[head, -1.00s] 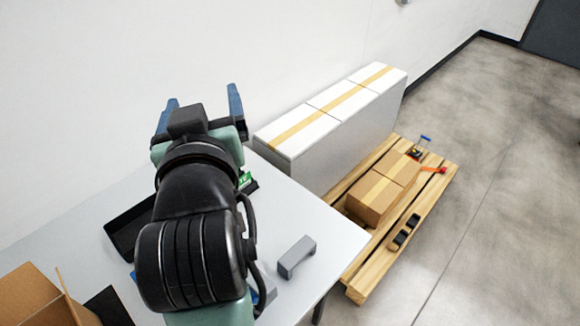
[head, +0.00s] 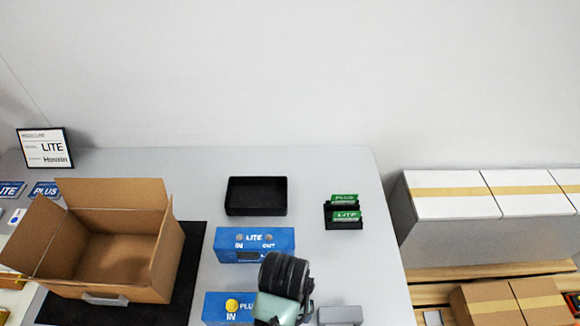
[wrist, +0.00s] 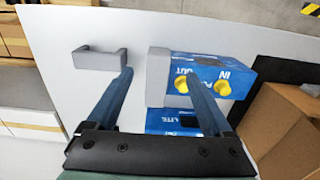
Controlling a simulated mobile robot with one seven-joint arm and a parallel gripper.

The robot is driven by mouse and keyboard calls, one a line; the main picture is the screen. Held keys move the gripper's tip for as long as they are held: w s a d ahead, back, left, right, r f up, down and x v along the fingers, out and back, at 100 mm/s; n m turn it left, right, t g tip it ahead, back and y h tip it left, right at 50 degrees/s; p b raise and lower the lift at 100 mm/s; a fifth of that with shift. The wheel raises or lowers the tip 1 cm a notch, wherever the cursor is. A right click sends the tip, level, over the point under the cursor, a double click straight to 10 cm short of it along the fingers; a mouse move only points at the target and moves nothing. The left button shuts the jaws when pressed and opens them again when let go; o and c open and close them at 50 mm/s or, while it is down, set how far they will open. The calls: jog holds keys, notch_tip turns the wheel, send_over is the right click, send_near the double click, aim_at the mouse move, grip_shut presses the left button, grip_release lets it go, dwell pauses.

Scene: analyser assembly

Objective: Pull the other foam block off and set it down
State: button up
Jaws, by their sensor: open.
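The blue PLUS analyser (head: 226,307) lies at the front of the table with a yellow cap on it; my arm hides its right part. In the wrist view, the PLUS analyser (wrist: 205,68) shows two yellow caps, and a grey foam block (wrist: 157,72) sits on its left end. Another grey foam block (wrist: 99,59) lies loose on the table, apart from it; it also shows in the head view (head: 340,315). My gripper (wrist: 158,77) is open and empty, its fingers pointing toward the fitted block. I cannot tell how far above it they are.
The blue LITE analyser (head: 255,245) lies behind the PLUS one. An open carton (head: 160,262) stands on a black mat (head: 188,262) at left. A black tray (head: 257,209) and a card holder (head: 343,224) stand further back. Bare table (head: 360,262) lies at right.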

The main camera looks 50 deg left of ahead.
notch_tip(320, 180, down, 9)
jog(key=shift+w+r, duration=0.1)
jog(key=shift+r, duration=0.05)
jog(key=shift+c, duration=0.2)
grip_shut()
dwell(0.7)
jog(key=shift+r+p, duration=0.5)
jog(key=shift+p, duration=0.3)
jog(key=shift+r+p, duration=3.4)
jog(key=shift+p, duration=0.25)
